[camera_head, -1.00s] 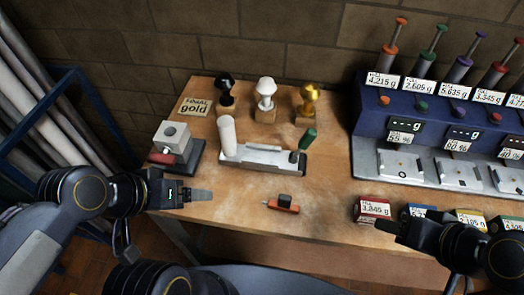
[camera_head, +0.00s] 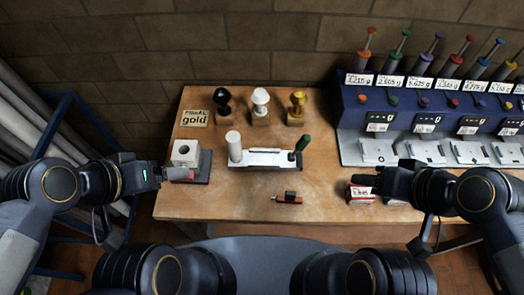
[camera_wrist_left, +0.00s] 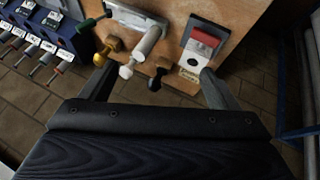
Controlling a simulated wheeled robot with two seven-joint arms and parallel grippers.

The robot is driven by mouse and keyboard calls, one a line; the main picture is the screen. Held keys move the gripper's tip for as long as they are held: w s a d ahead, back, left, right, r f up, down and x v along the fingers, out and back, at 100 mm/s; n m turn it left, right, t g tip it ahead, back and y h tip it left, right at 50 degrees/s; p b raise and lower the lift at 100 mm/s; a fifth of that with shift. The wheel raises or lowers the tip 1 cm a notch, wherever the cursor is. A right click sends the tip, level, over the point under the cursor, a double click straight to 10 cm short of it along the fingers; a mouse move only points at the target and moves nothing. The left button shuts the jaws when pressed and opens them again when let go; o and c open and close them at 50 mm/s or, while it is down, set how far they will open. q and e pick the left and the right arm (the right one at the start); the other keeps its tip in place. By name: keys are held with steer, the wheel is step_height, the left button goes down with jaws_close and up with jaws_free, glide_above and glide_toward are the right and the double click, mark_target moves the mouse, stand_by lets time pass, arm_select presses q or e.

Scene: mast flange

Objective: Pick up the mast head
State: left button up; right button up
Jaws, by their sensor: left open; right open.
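Three rounded heads stand on wooden blocks at the back of the workbench: a black one (camera_head: 223,96), a white one (camera_head: 260,98) and a gold one (camera_head: 298,99). In the left wrist view the gold one (camera_wrist_left: 111,44), white one (camera_wrist_left: 126,71) and black one (camera_wrist_left: 157,80) show beyond the fingers. Which is the mast head I cannot tell for sure; a sign (camera_head: 194,118) reads "final: gold". My left gripper (camera_head: 163,173) is open and empty by the bench's left edge; its spread fingers (camera_wrist_left: 157,88) show in the wrist view. My right gripper (camera_head: 362,184) is open near the small boxes.
A grey block (camera_head: 186,152) sits on a dark base at the left. A metal fixture (camera_head: 268,158) with a cream post (camera_head: 234,146) and green handle (camera_head: 303,143) is mid-bench. A red tool (camera_head: 287,198) lies in front. A blue rack (camera_head: 400,108) with scales fills the right.

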arm_select(q)
steer(key=shift+w, duration=0.1)
steer(key=shift+c, duration=1.2)
steer(key=shift+w+a+f+b, duration=0.1)
steer(key=shift+w+a+b, duration=0.05)
steer(key=shift+w+b, duration=0.25)
steer(key=shift+c, duration=0.9)
steer(key=m+g+y+b, duration=0.2)
steer(key=m+g+b, duration=0.3)
steer(key=b, duration=0.2)
glide_toward(235, 142)
steer(key=s+a, duration=0.2)
steer(key=a, duration=0.3)
steer(key=shift+m+g+y, duration=0.3)
steer(key=shift+m+y, duration=0.2)
steer(key=shift+y, duration=0.4)
steer(key=w+d+f+b, duration=0.2)
steer(key=w+d+f, duration=0.3)
steer(key=d+f, duration=0.1)
steer(key=shift+w, duration=0.25)
steer(key=f, duration=0.2)
steer(key=f+p, duration=0.1)
steer(key=f, duration=0.3)
steer(key=shift+s+f, duration=0.35)
steer(key=shift+f, duration=0.5)
